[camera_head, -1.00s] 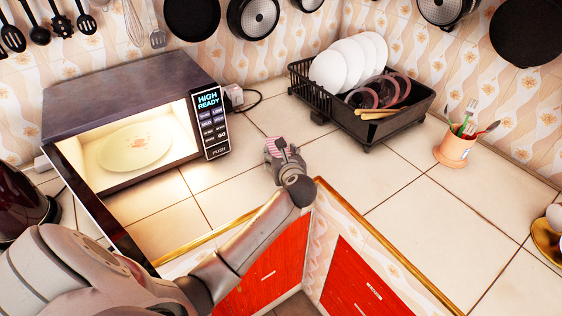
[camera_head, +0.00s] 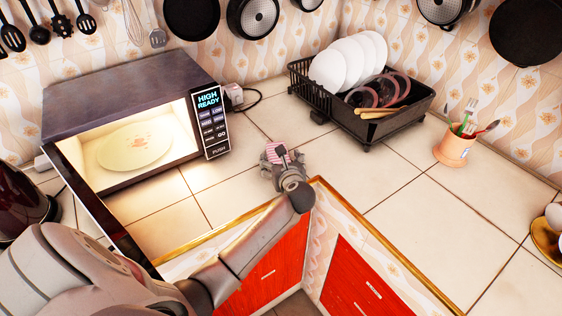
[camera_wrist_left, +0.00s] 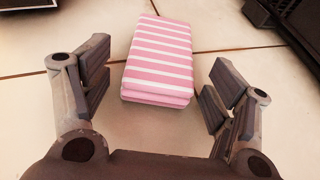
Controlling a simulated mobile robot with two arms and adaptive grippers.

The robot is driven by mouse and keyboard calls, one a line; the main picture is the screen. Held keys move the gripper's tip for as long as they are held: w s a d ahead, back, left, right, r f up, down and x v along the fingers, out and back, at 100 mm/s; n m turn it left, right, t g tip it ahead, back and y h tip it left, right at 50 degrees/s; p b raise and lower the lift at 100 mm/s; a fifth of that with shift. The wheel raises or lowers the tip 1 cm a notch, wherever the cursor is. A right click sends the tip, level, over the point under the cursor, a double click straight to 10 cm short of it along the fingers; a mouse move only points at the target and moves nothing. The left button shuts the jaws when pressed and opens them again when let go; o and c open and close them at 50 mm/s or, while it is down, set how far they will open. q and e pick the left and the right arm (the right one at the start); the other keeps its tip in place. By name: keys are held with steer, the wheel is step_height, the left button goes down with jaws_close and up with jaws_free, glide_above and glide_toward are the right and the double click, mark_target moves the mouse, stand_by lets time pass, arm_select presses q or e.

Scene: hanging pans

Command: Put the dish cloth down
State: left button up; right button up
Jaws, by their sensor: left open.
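The dish cloth (camera_wrist_left: 158,62) is a folded pink and white striped block. In the left wrist view it lies on the tiled counter, between and a little beyond my left gripper's fingers. My left gripper (camera_wrist_left: 160,92) is open, with a gap on both sides of the cloth, and does not touch it. In the head view my left gripper (camera_head: 280,158) is over the counter near its inner corner, and it covers much of the cloth. My right gripper is not in view.
An open, lit microwave (camera_head: 130,100) with a plate (camera_head: 135,146) inside stands at the left. A black dish rack (camera_head: 375,125) with plates is behind the gripper to the right. A utensil cup (camera_head: 454,148) stands farther right. The counter (camera_head: 415,215) at right is clear.

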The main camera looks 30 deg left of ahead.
arm_select(q)
steer(key=shift+r, duration=0.1)
steer(key=v, duration=1.2)
steer(key=shift+r, duration=0.1)
steer(key=d+f+n+t+h, duration=0.1)
steer(key=d+f+n+h, duration=0.8)
steer(key=f, duration=0.5)
steer(key=s+d+f+n+g, duration=0.15)
steer(key=s+f+n, duration=0.3)
steer(key=f, duration=0.85)
steer(key=s+a+f+n+g, duration=0.2)
steer(key=s+f+n+g, duration=0.3)
steer(key=s+f, duration=1.4)
steer(key=s+a+f+n+g, duration=0.1)
steer(key=s+f+n, duration=0.2)
steer(key=s, duration=0.7)
steer(key=s+a+f+n+g, duration=0.2)
steer(key=s+f+n, duration=0.1)
steer(key=s, duration=0.7)
steer(key=shift+s+f+h, duration=0.25)
steer(key=shift+f+h, duration=0.05)
steer(key=shift+f, duration=0.45)
